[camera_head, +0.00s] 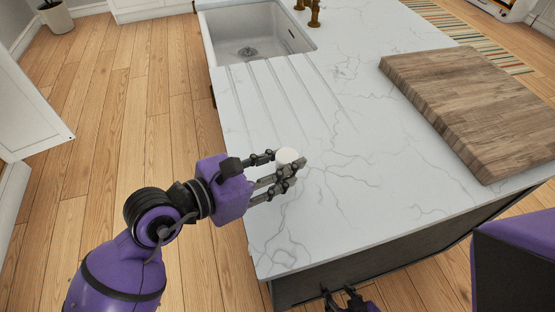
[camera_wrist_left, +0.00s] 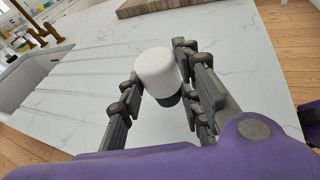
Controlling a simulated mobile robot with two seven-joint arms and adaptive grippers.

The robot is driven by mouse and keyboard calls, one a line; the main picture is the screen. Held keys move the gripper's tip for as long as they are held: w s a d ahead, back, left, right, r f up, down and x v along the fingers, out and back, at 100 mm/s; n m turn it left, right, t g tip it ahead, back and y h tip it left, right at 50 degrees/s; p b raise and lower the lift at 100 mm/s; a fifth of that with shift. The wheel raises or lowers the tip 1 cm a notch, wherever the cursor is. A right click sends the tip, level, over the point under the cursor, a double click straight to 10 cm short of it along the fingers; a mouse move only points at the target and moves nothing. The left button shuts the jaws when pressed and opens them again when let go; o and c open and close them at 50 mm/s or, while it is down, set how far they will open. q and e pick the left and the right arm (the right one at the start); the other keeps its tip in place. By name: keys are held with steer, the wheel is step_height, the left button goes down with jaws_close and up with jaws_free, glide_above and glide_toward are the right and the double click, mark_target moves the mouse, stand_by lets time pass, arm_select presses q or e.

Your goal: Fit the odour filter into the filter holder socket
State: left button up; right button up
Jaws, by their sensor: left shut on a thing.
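The odour filter, a small white cylinder (camera_head: 287,155), is between the fingers of my left gripper (camera_head: 284,170) over the near left part of the worktop. In the left wrist view the filter (camera_wrist_left: 157,70) has a rounded white top and a dark lower part. My left gripper (camera_wrist_left: 165,88) is shut on it. I cannot tell whether the filter touches the worktop. My right gripper (camera_head: 342,294) shows at the bottom edge, low beside the front of the island, with its dark fingertips apart and nothing visible between them. I see no filter holder socket in either view.
The white marble worktop (camera_head: 340,200) is clear around my left gripper. A thick wooden board (camera_head: 465,105) lies on the right. A sink (camera_head: 255,35) with brass taps (camera_head: 314,14) is at the back. An open white door (camera_head: 25,110) stands at the left above free floor.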

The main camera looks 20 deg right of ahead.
arm_select(q)
steer(key=shift+w+d+f, duration=0.15)
steer(key=shift+d+f, duration=0.25)
steer(key=shift+f, duration=0.05)
steer(key=shift+w+d+f+b, duration=0.1)
steer(key=shift+d+f+b, duration=0.1)
steer(key=shift+f, duration=0.85)
steer(key=shift+d+f+b, duration=0.1)
steer(key=shift+f+b, duration=0.05)
steer(key=shift+f, duration=0.9)
steer(key=o, duration=1.1)
steer(key=shift+r, duration=0.1)
